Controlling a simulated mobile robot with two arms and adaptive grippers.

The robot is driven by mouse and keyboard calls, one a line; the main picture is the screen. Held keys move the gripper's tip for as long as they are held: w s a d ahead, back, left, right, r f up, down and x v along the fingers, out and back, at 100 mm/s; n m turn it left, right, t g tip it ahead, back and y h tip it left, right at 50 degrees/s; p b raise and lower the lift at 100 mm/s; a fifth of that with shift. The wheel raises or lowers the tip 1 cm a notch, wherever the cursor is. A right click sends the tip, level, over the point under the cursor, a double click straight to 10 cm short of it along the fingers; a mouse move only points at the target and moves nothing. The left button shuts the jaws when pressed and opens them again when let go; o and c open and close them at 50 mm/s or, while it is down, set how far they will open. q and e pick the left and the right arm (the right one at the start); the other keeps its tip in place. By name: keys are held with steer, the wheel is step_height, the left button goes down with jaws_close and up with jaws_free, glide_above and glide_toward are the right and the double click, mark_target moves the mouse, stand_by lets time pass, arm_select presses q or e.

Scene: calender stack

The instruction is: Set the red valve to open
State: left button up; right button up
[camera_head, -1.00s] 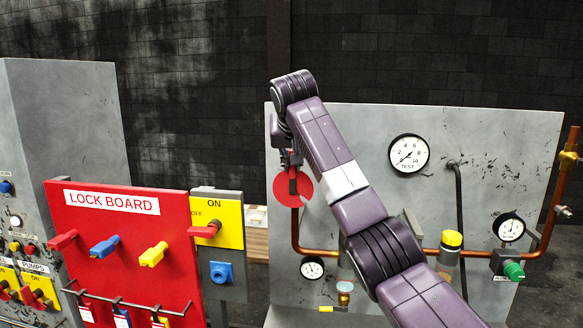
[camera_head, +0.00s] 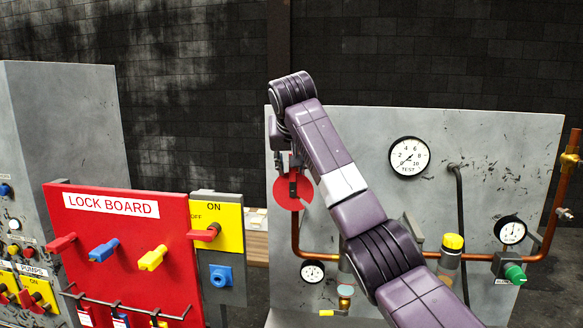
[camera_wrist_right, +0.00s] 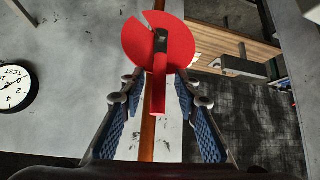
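The red valve (camera_head: 292,190) is a round red disc with a notch, on the left end of the copper pipe (camera_head: 297,235) on the grey panel. In the right wrist view the disc (camera_wrist_right: 150,42) has a straight red handle (camera_wrist_right: 158,92) pointing toward the camera along the pipe. My right gripper (camera_wrist_right: 159,98) is open, with one blue-padded finger on each side of the handle and gaps between. In the head view this gripper (camera_head: 284,158) is small and partly hidden at the disc's upper edge. My left gripper is not in view.
A red lock board (camera_head: 125,245) with coloured handles stands at the left, beside a yellow ON/OFF switch plate (camera_head: 228,222). The grey panel (camera_head: 350,130) carries a TEST gauge (camera_head: 409,157), a yellow-capped valve (camera_head: 452,243) and a green knob (camera_head: 515,273).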

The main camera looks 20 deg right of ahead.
steer(key=v, duration=1.1)
steer(key=shift+s+r, duration=0.2)
steer(key=shift+a, duration=0.15)
